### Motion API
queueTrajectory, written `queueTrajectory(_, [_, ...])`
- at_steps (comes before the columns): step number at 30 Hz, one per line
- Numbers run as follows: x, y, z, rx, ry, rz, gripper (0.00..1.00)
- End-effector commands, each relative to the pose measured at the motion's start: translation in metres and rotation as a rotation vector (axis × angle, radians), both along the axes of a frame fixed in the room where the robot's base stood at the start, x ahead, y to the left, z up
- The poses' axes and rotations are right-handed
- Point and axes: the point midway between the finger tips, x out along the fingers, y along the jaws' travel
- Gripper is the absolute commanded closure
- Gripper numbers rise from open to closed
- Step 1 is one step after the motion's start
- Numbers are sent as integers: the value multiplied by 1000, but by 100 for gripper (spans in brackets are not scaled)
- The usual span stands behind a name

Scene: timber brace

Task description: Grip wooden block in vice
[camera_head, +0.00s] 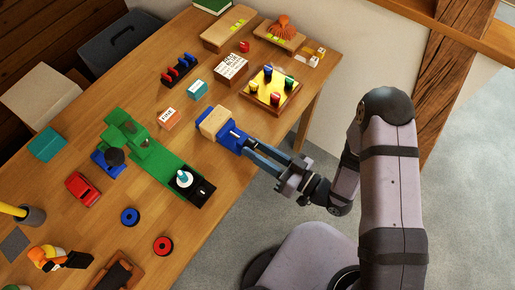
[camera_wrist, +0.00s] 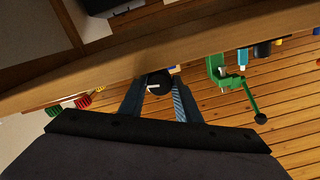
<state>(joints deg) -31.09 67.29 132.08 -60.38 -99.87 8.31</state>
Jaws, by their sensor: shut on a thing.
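The blue vice (camera_head: 234,138) sits near the table's right edge in the head view. The pale wooden block (camera_head: 213,121) is at its far end, and I cannot tell whether the vice's jaws press on it. My gripper (camera_head: 250,148) reaches in from the right, its long fingers ending at the near side of the vice. In the wrist view my gripper (camera_wrist: 157,100) is shut on a round black part with a pale bar (camera_wrist: 160,82), which looks like the vice's handle. The block is hidden or not clear in the wrist view.
A long green fixture (camera_head: 150,155) lies left of the vice. An orange box (camera_head: 167,118), a teal box (camera_head: 197,90) and a yellow-topped tray (camera_head: 272,88) stand behind it. A red car (camera_head: 82,189) and discs lie further left.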

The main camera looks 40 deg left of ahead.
Motion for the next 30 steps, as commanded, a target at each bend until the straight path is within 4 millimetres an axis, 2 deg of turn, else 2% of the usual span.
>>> queueTrajectory(5, [0,0,-1,-2,1,0,92])
queueTrajectory(6, [0,0,-1,-2,1,0,63])
queueTrajectory(20, [1,-5,-1,-1,1,-2,62])
queueTrajectory(30, [2,-39,-2,-3,1,-6,62])
